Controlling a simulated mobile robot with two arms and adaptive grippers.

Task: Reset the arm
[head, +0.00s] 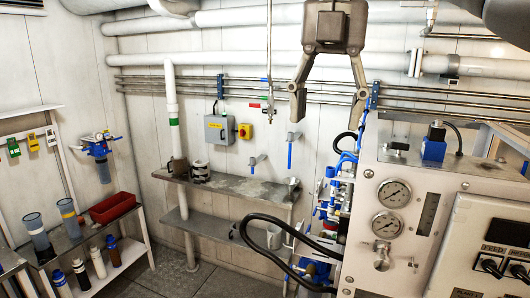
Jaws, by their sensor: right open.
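My right gripper (328,90) hangs down from the top of the head view, right of the middle. Its two fingers are spread apart with nothing between them. It appears in front of the pipes and the back wall, above and left of the watermaker panel (400,165). My left gripper is not in view, though a dark rounded part shows at the top right corner.
The panel carries two gauges (394,193) and fills the lower right. A wall shelf (230,190) holds small items. A left bench has a red bin (112,207) and several bottles. Pipes (230,59) cross the wall. Bare floor (205,281) shows at bottom centre-left.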

